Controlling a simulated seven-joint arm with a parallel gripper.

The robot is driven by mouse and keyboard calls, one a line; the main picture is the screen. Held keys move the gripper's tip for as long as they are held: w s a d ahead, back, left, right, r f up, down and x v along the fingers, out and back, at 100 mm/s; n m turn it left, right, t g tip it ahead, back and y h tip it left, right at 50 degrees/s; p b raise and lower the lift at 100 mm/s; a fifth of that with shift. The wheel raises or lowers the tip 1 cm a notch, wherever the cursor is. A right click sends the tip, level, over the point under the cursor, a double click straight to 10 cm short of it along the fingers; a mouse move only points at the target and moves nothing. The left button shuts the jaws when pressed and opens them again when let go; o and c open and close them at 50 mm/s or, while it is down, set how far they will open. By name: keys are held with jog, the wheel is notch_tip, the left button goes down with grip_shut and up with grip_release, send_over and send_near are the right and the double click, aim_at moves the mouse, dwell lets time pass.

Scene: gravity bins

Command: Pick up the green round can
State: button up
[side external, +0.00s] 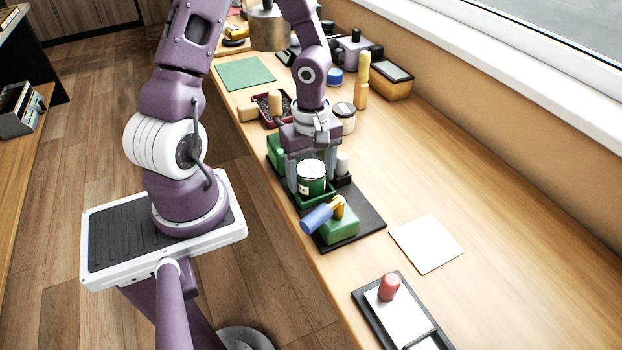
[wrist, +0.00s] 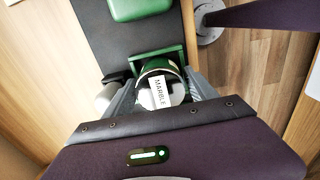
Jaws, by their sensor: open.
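The green round can (side external: 311,177) has a pale lid and stands upright in a green square holder (side external: 320,196) on a dark mat (side external: 364,219). In the wrist view the can (wrist: 160,69) shows a white label reading "MARBLE", and part of it is hidden by my gripper body. My gripper (side external: 311,174) points down over the can, with its fingers spread on either side of it. In the wrist view the grey fingers of my gripper (wrist: 160,98) flank the can. I cannot tell whether they touch it.
A green block (side external: 340,230) with a blue-and-yellow tool (side external: 322,214) sits in front of the can. A small grey-topped bottle (side external: 342,164) stands close on its right. A white sheet (side external: 427,243) and a tray with a red knob (side external: 389,287) lie further forward. Open tabletop lies to the right.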

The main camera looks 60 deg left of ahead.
aim_at(311, 169)
grip_shut()
jog(key=shift+r, duration=0.1)
dwell(0.3)
notch_tip(311, 169, up, 10)
jog(key=shift+f, duration=0.1)
dwell(0.3)
